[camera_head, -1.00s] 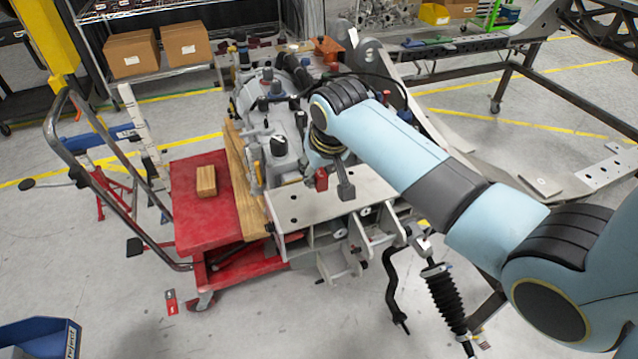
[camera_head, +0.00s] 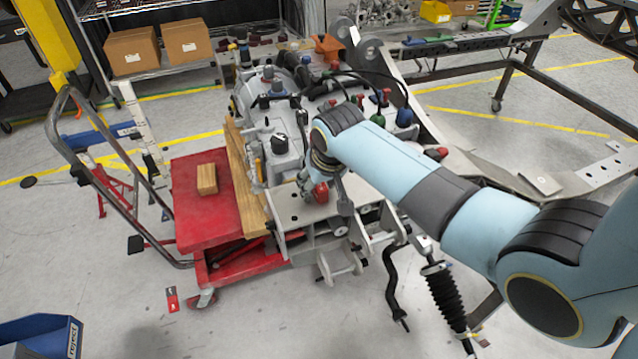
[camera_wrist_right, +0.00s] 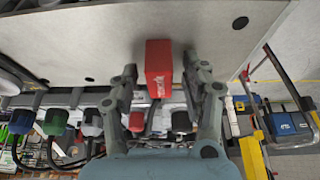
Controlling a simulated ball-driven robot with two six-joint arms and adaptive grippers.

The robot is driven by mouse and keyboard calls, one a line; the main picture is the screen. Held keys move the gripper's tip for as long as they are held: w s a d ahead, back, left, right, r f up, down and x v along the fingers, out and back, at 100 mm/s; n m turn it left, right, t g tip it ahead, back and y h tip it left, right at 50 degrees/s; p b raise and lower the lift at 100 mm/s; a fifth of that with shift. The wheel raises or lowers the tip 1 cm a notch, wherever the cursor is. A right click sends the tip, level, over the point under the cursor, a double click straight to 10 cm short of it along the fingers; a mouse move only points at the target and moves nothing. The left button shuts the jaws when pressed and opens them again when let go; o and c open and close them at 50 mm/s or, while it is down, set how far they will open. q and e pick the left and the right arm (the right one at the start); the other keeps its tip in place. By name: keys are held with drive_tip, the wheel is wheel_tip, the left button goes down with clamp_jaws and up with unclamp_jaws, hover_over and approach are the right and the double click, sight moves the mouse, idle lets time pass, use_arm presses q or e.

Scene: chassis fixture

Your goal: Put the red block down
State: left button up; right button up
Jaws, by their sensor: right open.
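The red block (camera_head: 321,192) is at the bare light-grey plate (camera_head: 292,217) on the front of the chassis fixture and appears to rest on it. My right gripper (camera_head: 328,203) is low over the plate with its fingers open on either side of the block. In the right wrist view the red block (camera_wrist_right: 158,62) stands between the two spread fingers of the right gripper (camera_wrist_right: 160,78), with a visible gap on each side. The contact edge between block and plate is partly hidden. My left gripper is not in view.
A red cart (camera_head: 205,225) with a small wooden block (camera_head: 207,179) stands left of the plate. A grey machine assembly (camera_head: 275,125) with hoses and coloured caps rises behind it. A blue bin (camera_head: 40,335) is at bottom left. The plate's left part is clear.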

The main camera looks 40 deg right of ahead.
drive_tip(key=shift+r, duration=0.25)
drive_tip(key=v, duration=1.1)
drive_tip(key=shift+s+r, duration=0.3)
drive_tip(key=shift+r, duration=0.05)
drive_tip(key=shift+a, duration=0.1)
